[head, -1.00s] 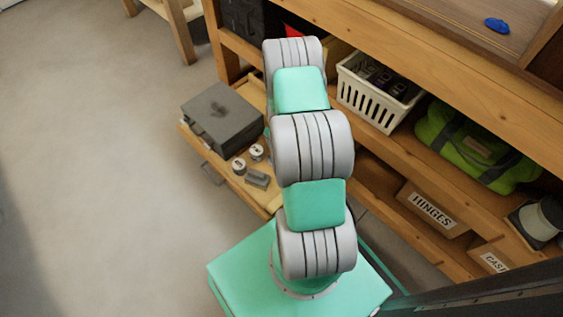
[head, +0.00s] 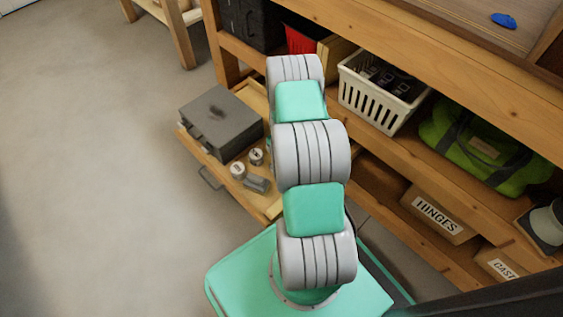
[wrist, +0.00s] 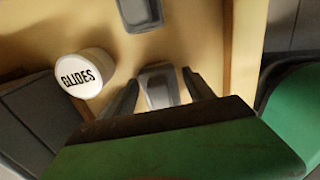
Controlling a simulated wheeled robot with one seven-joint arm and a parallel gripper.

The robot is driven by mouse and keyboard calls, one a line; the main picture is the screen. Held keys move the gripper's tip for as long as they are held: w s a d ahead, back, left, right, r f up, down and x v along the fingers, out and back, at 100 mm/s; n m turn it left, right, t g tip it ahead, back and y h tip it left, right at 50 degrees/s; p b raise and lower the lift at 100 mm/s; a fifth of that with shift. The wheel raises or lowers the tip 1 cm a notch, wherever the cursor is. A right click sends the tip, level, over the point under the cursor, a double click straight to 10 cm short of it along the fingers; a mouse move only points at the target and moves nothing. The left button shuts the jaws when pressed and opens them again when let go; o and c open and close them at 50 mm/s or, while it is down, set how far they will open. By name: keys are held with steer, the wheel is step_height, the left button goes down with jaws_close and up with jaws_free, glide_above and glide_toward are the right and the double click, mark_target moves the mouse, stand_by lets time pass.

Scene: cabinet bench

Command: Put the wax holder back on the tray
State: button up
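In the wrist view my gripper (wrist: 160,82) points down over a tan wooden surface, its two dark fingers apart. A small grey block (wrist: 160,88) with a paler top shows between the fingertips; I see no clear grip on it. A second grey piece (wrist: 140,12) lies beyond it at the top edge. I cannot tell for sure which is the wax holder. The wooden pull-out tray (head: 206,158) shows in the head view, with a grey block (head: 257,184) near its front. My arm hides the gripper and part of the tray there.
A white tin marked GLIDES (wrist: 85,74) stands left of the fingers. Two tins (head: 238,170) and a large grey case (head: 220,122) are on the tray in the head view. A wooden rim (wrist: 243,50) runs close on the right. A white basket (head: 380,92) sits on the shelf.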

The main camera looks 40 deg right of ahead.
step_height(320, 180, up, 12)
steer(key=p, duration=0.5)
steer(key=shift+r+p, duration=0.2)
steer(key=shift+p, duration=0.1)
steer(key=a+r+m+t, duration=0.1)
steer(key=a+r+m, duration=0.35)
steer(key=r, duration=0.45)
steer(key=a+r+m, duration=0.4)
steer(key=a+r, duration=0.2)
steer(key=r, duration=0.3)
steer(key=s+a+r+m+t, duration=0.1)
steer(key=s+a+r+m, duration=1)
steer(key=s+a, duration=0.1)
steer(key=shift+s+a+r, duration=0.35)
steer(key=shift+s+a, duration=0.05)
steer(key=shift+s, duration=0.15)
steer(key=shift+c, duration=0.3)
